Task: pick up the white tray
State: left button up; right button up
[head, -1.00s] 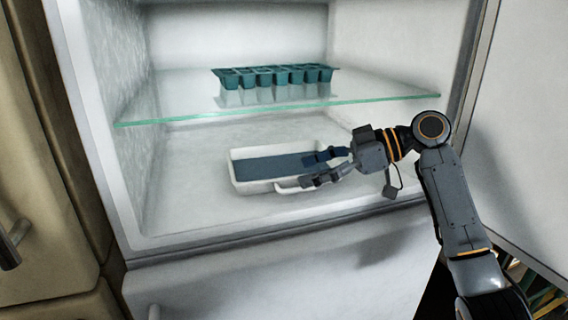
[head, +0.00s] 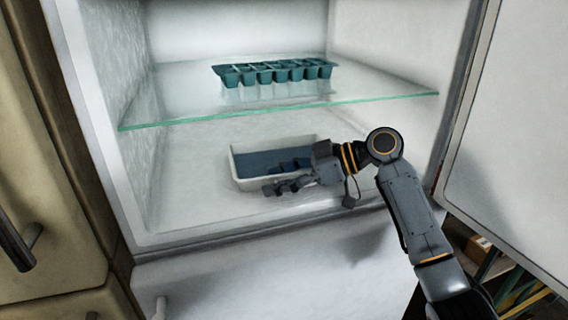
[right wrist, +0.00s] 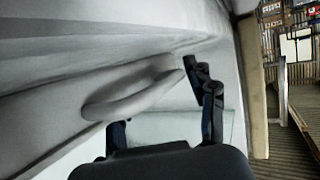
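The white tray (head: 234,172), a shallow box with a blue-grey inside, sits on the floor of the fridge under the glass shelf. My right gripper (head: 278,177) is at its front right, with one finger over the tray's inside and the other in front of the front rim. The fingers are apart, and the right gripper also shows open in the right wrist view (right wrist: 160,118). A white curved handle (right wrist: 125,103), seemingly the tray's, lies just beyond the fingers there. The gripper hides the tray's front handle in the head view. My left gripper is not in view.
A teal ice-cube tray (head: 275,72) stands on the glass shelf (head: 200,112) above the white tray. The fridge door (head: 510,150) is open at the right. Beige cabinets (head: 45,200) stand at the left. The fridge floor left of the tray is clear.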

jog(key=c, duration=0.9)
jog(key=shift+r, duration=0.15)
